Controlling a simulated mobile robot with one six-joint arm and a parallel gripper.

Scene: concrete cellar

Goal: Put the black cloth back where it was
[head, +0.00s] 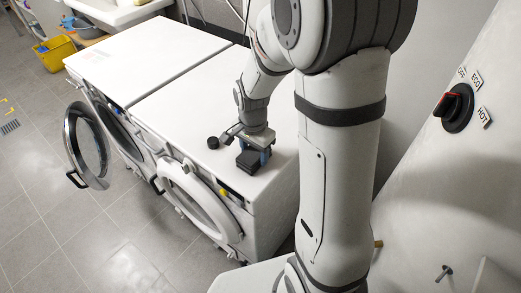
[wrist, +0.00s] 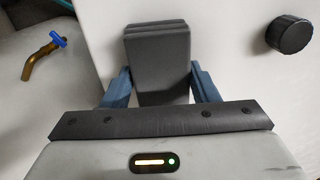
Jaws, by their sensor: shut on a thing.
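The black cloth (wrist: 158,55) is a dark, folded, block-like bundle between the blue fingers of my gripper in the wrist view. In the head view the black cloth (head: 248,161) shows under my gripper (head: 257,153), over the front part of the right washing machine's white top (head: 190,105). My gripper (wrist: 160,88) is shut on the cloth, one finger on each side. The cloth's lower side is hidden, and I cannot tell whether it touches the top.
A black round knob-like piece (head: 213,143) sits on the top, left of my gripper; it also shows in the wrist view (wrist: 289,34). The left machine's round door (head: 86,146) stands open. A brass tap with a blue handle (wrist: 43,55) shows at left. A yellow bucket (head: 56,53) stands far back.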

